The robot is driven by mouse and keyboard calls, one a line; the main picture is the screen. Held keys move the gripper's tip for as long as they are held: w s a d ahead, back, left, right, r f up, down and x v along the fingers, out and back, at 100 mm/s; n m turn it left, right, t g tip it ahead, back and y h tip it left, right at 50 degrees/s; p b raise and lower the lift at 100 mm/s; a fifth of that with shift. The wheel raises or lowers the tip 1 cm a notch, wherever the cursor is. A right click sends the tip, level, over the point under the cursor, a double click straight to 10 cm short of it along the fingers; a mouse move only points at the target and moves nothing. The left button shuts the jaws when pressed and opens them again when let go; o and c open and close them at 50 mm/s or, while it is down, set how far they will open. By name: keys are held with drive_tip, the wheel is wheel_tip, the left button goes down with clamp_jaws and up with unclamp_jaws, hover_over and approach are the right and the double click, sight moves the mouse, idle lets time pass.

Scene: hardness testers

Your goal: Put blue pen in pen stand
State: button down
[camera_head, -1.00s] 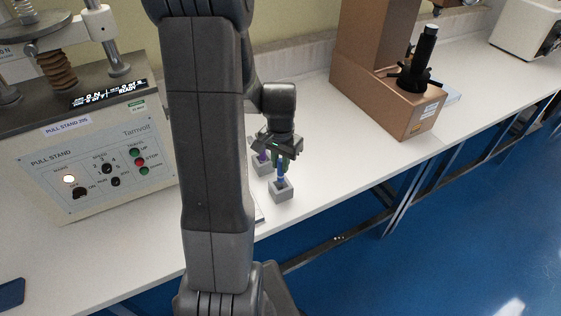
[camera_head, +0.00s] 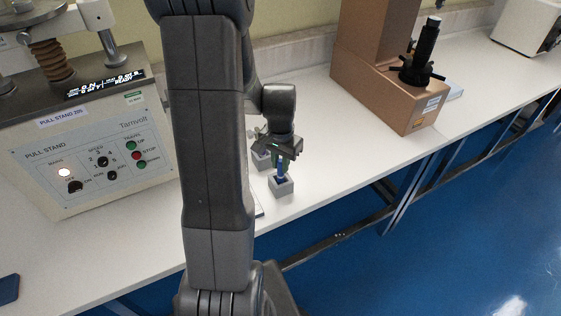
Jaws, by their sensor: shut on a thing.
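The blue pen (camera_head: 281,170) is upright beneath my gripper (camera_head: 281,158), which is shut on its upper part. A small grey pen stand (camera_head: 281,188) is on the white bench directly below. The pen's lower end meets the dark opening in the stand's top; how deep it sits I cannot tell. A second grey block (camera_head: 261,160) stands just behind and to the left, partly hidden by my gripper.
A pull stand tester (camera_head: 95,150) with buttons fills the left. A brown tester (camera_head: 385,95) with a black handled post (camera_head: 423,55) stands behind right. The white bench (camera_head: 350,155) is clear right of the stand; its front edge is close.

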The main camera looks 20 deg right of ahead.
drive_tip(key=shift+f+b, duration=0.8)
drive_tip(key=shift+f, duration=0.3)
drive_tip(key=c, duration=1.2)
unclamp_jaws()
drive_tip(key=shift+c, duration=0.2)
drive_tip(key=shift+r, duration=0.15)
wheel_tip(320, 180, up, 14)
drive_tip(key=shift+f, duration=0.2)
wheel_tip(320, 180, down, 14)
drive_tip(key=shift+r, duration=0.1)
drive_tip(key=shift+r+p, duration=0.35)
drive_tip(key=shift+f+b, duration=0.3)
drive_tip(key=shift+b, duration=0.05)
